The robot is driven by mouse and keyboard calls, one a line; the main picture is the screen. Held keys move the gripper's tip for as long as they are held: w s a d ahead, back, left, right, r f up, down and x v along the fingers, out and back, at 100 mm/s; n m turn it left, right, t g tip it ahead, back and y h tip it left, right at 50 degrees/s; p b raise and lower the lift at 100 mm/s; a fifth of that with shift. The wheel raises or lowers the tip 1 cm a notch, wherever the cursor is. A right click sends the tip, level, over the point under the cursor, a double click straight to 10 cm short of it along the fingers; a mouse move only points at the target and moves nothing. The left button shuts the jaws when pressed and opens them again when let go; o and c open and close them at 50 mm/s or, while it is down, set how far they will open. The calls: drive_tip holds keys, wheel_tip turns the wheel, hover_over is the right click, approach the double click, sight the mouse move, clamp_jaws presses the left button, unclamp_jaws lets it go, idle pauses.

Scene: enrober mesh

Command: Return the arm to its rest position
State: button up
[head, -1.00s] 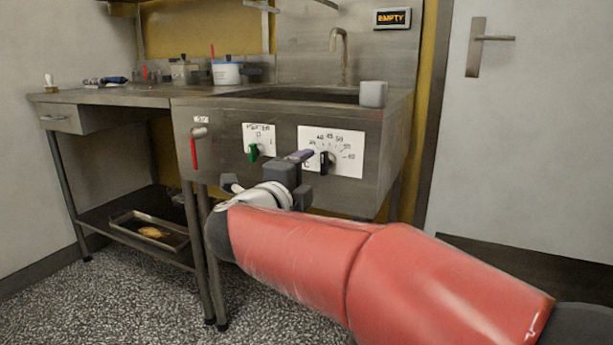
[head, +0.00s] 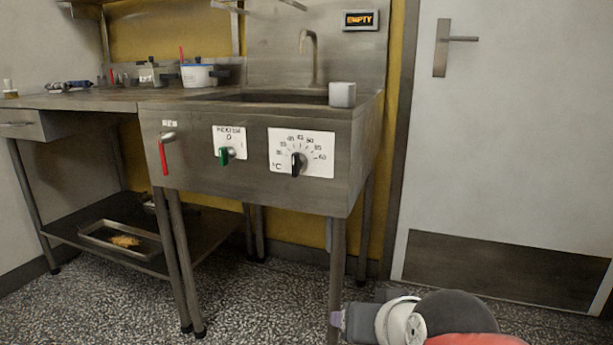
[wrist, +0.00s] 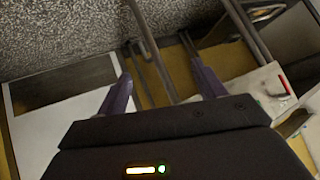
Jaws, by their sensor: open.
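My gripper (head: 338,320) is low at the bottom of the head view, in front of the right legs of the steel sink unit and well below its control panel. Part of my red arm shows behind it at the bottom edge. In the wrist view my gripper (wrist: 160,88) has its two purple fingers spread wide apart, with nothing between them but the background. It is open and empty. Most of my arm is outside the head view.
The steel sink unit (head: 255,190) carries a black temperature knob (head: 297,163), a green switch (head: 225,155) and a red-handled valve (head: 164,155). A grey cup (head: 342,95) stands on its right corner. A door (head: 500,150) is at the right. Speckled floor (head: 270,300) lies open in front.

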drive_tip(key=s+d+f+g+h, duration=0.25)
drive_tip(key=s+d+f, duration=0.35)
drive_tip(key=s, duration=0.3)
wheel_tip(320, 180, up, 12)
drive_tip(key=p, duration=1.2)
drive_tip(key=shift+w+d+r+n+g+p, duration=0.15)
drive_tip(key=shift+d+r+n+g+p, duration=0.1)
drive_tip(key=shift+n+g+p, duration=0.15)
drive_tip(key=shift+c, duration=0.3)
